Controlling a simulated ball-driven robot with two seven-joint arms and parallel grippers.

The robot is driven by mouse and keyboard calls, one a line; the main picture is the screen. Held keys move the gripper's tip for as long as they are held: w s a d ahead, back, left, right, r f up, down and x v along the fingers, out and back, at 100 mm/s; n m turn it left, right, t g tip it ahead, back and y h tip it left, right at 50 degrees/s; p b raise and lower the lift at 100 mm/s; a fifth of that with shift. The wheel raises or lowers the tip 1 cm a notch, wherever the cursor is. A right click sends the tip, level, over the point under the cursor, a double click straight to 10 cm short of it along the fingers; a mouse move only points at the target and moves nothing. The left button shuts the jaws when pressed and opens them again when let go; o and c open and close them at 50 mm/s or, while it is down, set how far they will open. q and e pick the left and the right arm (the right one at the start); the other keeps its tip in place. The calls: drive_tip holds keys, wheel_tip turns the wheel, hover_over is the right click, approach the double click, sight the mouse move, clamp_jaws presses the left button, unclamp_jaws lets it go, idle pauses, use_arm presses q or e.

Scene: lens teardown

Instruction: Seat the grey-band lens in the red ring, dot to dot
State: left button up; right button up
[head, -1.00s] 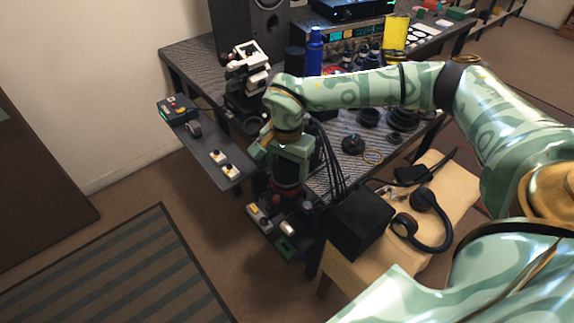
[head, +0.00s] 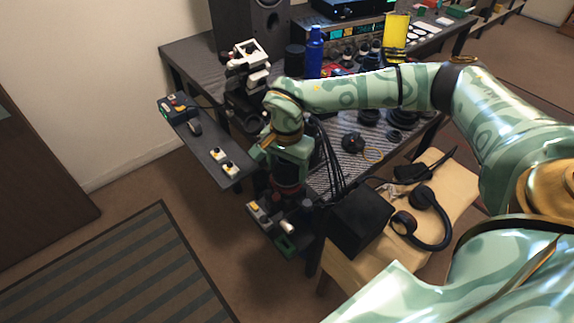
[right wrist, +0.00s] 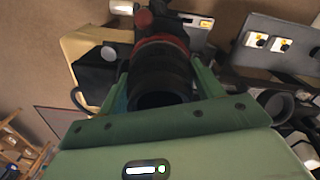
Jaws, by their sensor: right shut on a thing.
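My right gripper (head: 285,170) points down at the front edge of the bench, shut on a dark cylindrical lens. In the right wrist view the lens (right wrist: 160,77) sits between the two green fingers of the gripper (right wrist: 162,84), its dark open end towards the camera. A red ring (right wrist: 160,44) shows just beyond the lens, in line with it; it also shows below the gripper in the head view (head: 287,190). I cannot tell whether lens and ring touch. No grey band or alignment dots can be made out. My left gripper is out of view.
A dark side shelf (head: 213,150) with switches lies left of the gripper. A lower panel with buttons (head: 270,222) is just below it. Black cables and a black box (head: 360,217) stand close on the right. Headphones (head: 430,220) lie on a tan surface.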

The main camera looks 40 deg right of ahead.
drive_tip(key=o, duration=1.3)
drive_tip(key=shift+r, duration=0.1)
wheel_tip(320, 180, up, 16)
drive_tip(key=p, duration=0.4)
drive_tip(key=shift+r, duration=0.1)
